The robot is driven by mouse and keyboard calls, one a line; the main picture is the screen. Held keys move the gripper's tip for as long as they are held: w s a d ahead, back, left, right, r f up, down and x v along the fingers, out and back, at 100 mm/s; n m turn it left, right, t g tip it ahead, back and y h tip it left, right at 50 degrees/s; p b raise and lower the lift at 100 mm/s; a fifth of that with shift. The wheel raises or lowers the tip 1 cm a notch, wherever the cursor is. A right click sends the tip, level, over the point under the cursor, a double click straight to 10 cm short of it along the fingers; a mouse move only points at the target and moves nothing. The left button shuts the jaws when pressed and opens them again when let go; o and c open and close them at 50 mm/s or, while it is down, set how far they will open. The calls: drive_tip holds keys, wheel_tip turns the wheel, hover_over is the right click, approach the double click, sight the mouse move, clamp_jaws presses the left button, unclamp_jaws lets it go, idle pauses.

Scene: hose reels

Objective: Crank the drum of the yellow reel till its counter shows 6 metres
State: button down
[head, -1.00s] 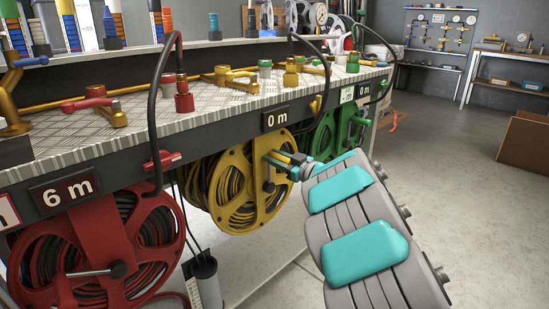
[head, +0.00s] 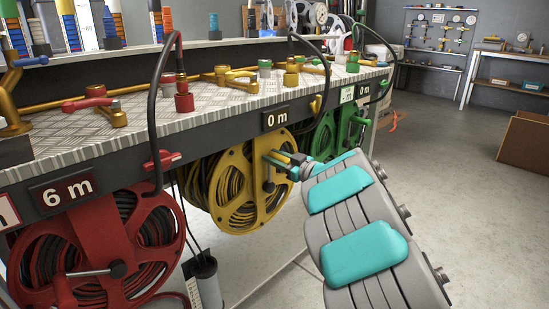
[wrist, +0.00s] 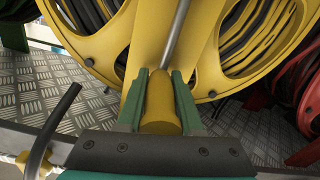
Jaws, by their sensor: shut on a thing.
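The yellow reel (head: 228,212) hangs under the bench edge, mid-left in the head view. Its counter (head: 277,119) above it reads 0 m. A thin grey crank arm runs up from the dark hub (head: 268,186) to the yellow crank grip. My gripper (head: 285,160) is at the top front of the drum. In the wrist view, my green-sided jaws (wrist: 158,102) are shut on the yellow grip (wrist: 159,105), one on each side. The grey crank arm (wrist: 176,35) leads from the grip across the drum. The jaws partly hide the grip in the head view.
The red reel (head: 160,225) with a 6 m counter (head: 66,192) stands to the left, the green reel (head: 322,140) close on the right. A red fitting (head: 162,160) and black hoses hang at the bench edge. The floor (head: 450,180) to the right is open.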

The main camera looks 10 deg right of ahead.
drive_tip(key=shift+a, duration=0.1)
drive_tip(key=s+a+f+n+b, duration=0.6)
drive_tip(key=a+n+b, duration=0.2)
drive_tip(key=n+b, duration=0.2)
drive_tip(key=shift+b, duration=0.6)
drive_tip(key=shift+a, duration=0.1)
drive_tip(key=c, duration=0.6)
unclamp_jaws()
drive_tip(key=shift+s, duration=0.1)
